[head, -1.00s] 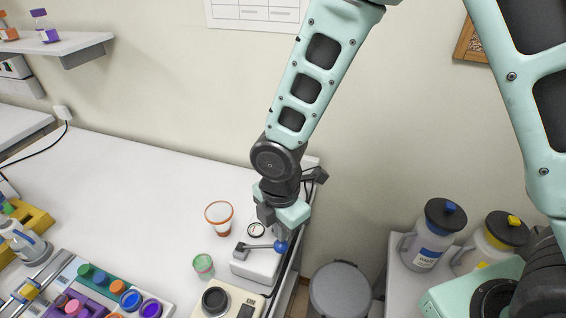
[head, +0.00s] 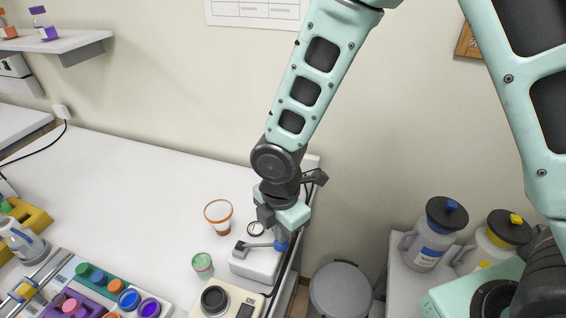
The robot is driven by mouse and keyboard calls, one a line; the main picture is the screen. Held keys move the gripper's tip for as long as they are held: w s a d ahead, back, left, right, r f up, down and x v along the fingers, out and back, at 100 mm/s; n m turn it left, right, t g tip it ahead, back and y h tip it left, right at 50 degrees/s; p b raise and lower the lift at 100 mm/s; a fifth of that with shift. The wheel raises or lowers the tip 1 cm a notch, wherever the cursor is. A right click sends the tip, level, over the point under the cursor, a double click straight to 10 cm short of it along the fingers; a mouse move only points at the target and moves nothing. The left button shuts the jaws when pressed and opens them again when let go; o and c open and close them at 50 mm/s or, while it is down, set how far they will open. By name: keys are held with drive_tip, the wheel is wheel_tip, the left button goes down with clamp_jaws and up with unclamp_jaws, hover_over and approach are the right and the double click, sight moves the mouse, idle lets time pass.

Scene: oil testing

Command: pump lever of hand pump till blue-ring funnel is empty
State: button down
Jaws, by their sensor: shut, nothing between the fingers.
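The hand pump (head: 258,265) is a white box with a gauge on top, near the right end of the bench. Its grey lever (head: 260,245) runs nearly level to the right and ends in a blue knob (head: 281,246). My gripper (head: 282,237) points down, shut, with its fingertips at the knob. The fingers partly hide the knob, and I cannot tell if they touch it. I cannot make out a blue-ring funnel; an orange-ring funnel or cup (head: 219,215) stands behind and left of the pump.
A green cup (head: 203,265) stands left of the pump, and a cream device (head: 228,302) with a dark round top is in front. A purple rack with colored caps is at lower left. The bench's right edge is close to the pump. The back middle of the bench is clear.

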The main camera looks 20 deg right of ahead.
sight(287, 244)
drive_tip(key=shift+f, duration=0.4)
drive_tip(key=shift+s+d+f+b, duration=0.2)
drive_tip(key=shift+d+f+b, duration=0.1)
drive_tip(key=shift+f+b, duration=0.35)
drive_tip(key=shift+s+d+f+b, duration=0.15)
drive_tip(key=shift+d+f+b, duration=0.1)
drive_tip(key=shift+f+b, duration=0.45)
drive_tip(key=shift+f, duration=0.1)
drive_tip(key=shift+s+d+f+b, duration=0.1)
drive_tip(key=shift+d+f+b, duration=0.05)
drive_tip(key=shift+f+b, duration=0.5)
